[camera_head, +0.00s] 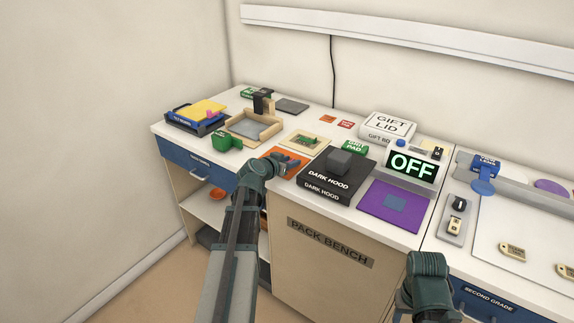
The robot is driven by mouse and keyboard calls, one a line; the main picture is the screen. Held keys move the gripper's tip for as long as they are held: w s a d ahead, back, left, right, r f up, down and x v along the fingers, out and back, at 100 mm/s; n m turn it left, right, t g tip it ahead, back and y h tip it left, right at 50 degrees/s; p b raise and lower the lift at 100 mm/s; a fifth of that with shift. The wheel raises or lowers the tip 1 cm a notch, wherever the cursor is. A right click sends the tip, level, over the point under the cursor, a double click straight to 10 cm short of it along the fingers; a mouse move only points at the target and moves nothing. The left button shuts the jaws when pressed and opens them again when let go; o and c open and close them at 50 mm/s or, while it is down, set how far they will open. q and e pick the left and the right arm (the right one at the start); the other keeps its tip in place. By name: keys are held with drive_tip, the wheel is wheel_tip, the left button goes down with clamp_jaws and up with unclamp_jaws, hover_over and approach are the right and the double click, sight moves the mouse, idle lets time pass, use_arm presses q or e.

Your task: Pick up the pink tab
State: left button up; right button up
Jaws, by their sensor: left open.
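The pink tab (211,113) is a small pink piece at the right side of a yellow sheet (199,108). The sheet lies on a dark blue tray (178,123) at the far left of the bench. My left gripper (290,164) is open over an orange mat (268,153), right of the pink tab and nearer to me, well apart from it. The gap between its fingers is small in view and looks empty. My right arm shows at the bottom right, but its fingertips are out of sight.
A wooden frame (268,131) and a green block (222,141) stand between my left gripper and the tray. The dark hood box (318,189) is just right of that gripper. An OFF display (411,166) and a purple mat (372,210) lie farther right.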

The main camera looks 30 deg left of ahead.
use_arm(q)
clamp_jaws()
drive_tip(key=shift+r, duration=0.2)
idle(0.4)
wheel_tip(320, 180, up, 13)
drive_tip(key=p, duration=1.3)
drive_tip(key=shift+f, duration=0.2)
